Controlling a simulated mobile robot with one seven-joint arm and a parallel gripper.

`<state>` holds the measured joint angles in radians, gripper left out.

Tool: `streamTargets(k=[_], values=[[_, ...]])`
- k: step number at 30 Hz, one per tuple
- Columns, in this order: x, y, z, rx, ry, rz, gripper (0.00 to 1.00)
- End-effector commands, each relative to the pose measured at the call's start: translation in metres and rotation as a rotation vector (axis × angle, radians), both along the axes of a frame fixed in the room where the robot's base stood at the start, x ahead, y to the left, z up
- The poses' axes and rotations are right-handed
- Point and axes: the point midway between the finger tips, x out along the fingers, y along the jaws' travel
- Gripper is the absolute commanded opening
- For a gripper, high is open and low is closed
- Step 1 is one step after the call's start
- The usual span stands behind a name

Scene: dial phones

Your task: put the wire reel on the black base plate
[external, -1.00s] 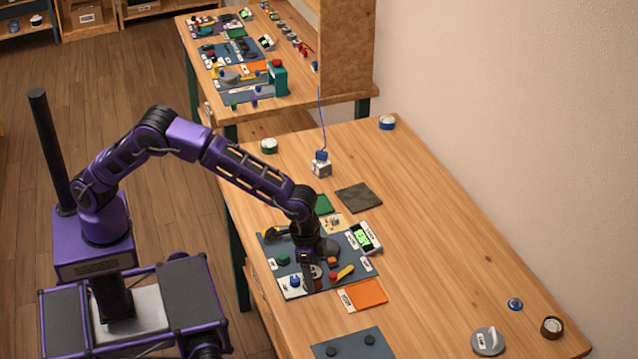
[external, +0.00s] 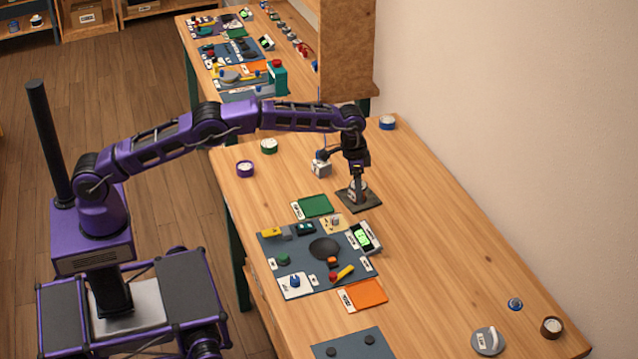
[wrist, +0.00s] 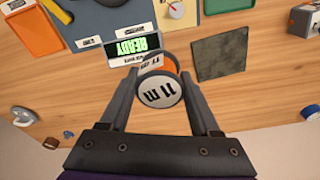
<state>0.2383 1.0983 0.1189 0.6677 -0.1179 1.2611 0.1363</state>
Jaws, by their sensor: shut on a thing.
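The wire reel (wrist: 162,95) is a short drum with a white face marked "11 m" and some orange around its side. My gripper (wrist: 160,73) is shut on it, with one finger on each side. In the external view the reel (external: 357,190) hangs under my gripper (external: 357,178), in front of the dark square plate (external: 370,206) in the picture. In the wrist view this plate (wrist: 220,57) lies flat and bare, to the right of the reel and apart from it. The reel appears held above the table.

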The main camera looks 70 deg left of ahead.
Motion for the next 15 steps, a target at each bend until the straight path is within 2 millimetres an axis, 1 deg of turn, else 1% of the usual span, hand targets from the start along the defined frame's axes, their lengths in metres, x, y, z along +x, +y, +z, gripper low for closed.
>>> streamTargets(k=[1,3,6,9,11,14,15], values=[[0.01,0.027,0.001,-0.002,-0.001,0.029,0.0],[0.018,0.055,0.001,-0.003,-0.001,0.055,0.0],[0.026,0.088,0.001,-0.005,-0.001,0.084,0.0],[0.029,0.109,0.001,-0.006,-0.001,0.104,0.0],[0.03,0.118,0.0,-0.006,0.0,0.111,0.0],[0.03,0.123,-0.013,-0.007,0.001,0.116,0.0],[0.03,0.124,-0.02,-0.007,0.001,0.116,0.0]])
